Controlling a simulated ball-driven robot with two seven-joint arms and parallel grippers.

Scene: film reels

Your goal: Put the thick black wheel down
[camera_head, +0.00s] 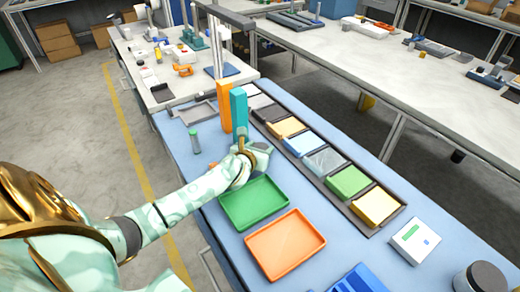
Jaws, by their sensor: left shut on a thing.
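My left gripper (250,148) is over the blue-topped bench, beyond the green tray (254,203). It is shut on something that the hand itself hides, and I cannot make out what. A teal upright block (239,108) stands right behind the hand, which covers its foot; I cannot tell whether they touch. I cannot pick out a thick black wheel. My right gripper is not in view.
An orange tray (285,245) lies in front of the green one. An orange block (224,105) and a small green-topped vial (195,142) stand left of the hand. A dark rack (393,222) with several coloured slabs runs along the right. Bare bench shows left of the trays.

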